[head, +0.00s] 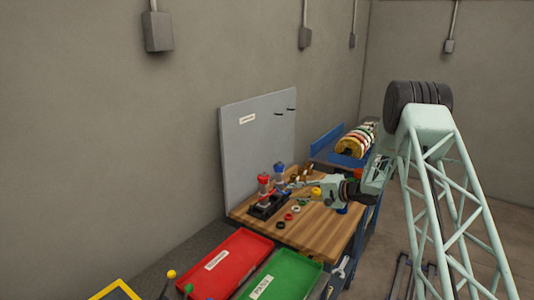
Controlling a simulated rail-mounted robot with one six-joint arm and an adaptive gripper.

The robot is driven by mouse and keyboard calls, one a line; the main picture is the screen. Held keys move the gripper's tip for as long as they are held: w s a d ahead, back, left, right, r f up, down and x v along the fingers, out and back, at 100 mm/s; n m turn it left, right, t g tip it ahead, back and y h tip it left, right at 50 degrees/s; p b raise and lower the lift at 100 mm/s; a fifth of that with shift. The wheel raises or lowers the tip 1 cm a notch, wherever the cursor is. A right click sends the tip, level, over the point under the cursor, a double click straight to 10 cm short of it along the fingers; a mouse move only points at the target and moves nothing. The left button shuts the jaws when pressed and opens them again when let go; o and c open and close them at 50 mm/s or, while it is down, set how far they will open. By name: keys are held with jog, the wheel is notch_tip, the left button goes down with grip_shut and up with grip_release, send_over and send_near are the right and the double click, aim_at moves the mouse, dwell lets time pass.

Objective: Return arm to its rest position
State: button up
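My arm reaches down from the right over the wooden workbench top (318,236). My gripper (294,186) points left, close to a small pump-like part with a blue top (280,172). It is too small to tell whether the fingers are open, shut or touching anything. A similar part with a red top (264,184) stands beside it on a black fixture (268,207). Several small rings, including a red one (288,216) and a black one (280,225), lie on the wood to the right.
A grey upright panel (250,150) with pegs stands behind the bench. A red tray (228,262) and a green tray (282,276) lie in front. A blue rack with colourful rolls (358,140) stands at the back right. Yellow and green knobs (171,274) stick up at the bottom.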

jog(key=s+d+r+n+t+h+b, duration=0.1)
jog(key=d+r+t+h, duration=0.2)
jog(key=r, duration=0.7)
jog(key=s+d+r+h+b, duration=0.1)
jog(key=d+r+h, duration=0.3)
jog(key=r, duration=0.6)
jog(key=s+d+r+n+h+b, duration=0.1)
jog(key=s+d+r+h, duration=0.15)
jog(key=s+r, duration=0.5)
jog(key=s+d+r+h+b, duration=0.1)
jog(key=s+d+r+h, duration=0.2)
jog(key=s, duration=0.7)
jog(key=s+r+n+g+b, duration=0.2)
jog(key=s+g, duration=0.2)
jog(key=s, duration=2.2)
jog(key=s+a+f+n+g, duration=0.1)
jog(key=s+a+f, duration=0.1)
jog(key=s, duration=0.8)
jog(key=s+a+f+n+g+y+b, duration=0.1)
jog(key=s+a+f, duration=0.2)
jog(key=s, duration=0.8)
jog(key=s+a+f+n+g, duration=0.1)
jog(key=s+a+f, duration=0.2)
jog(key=s, duration=0.8)
jog(key=shift+s+f+g, duration=0.15)
jog(key=shift+s+g, duration=0.05)
jog(key=shift+g, duration=0.1)
jog(key=shift+w+y, duration=0.1)
jog(key=shift+y, duration=0.15)
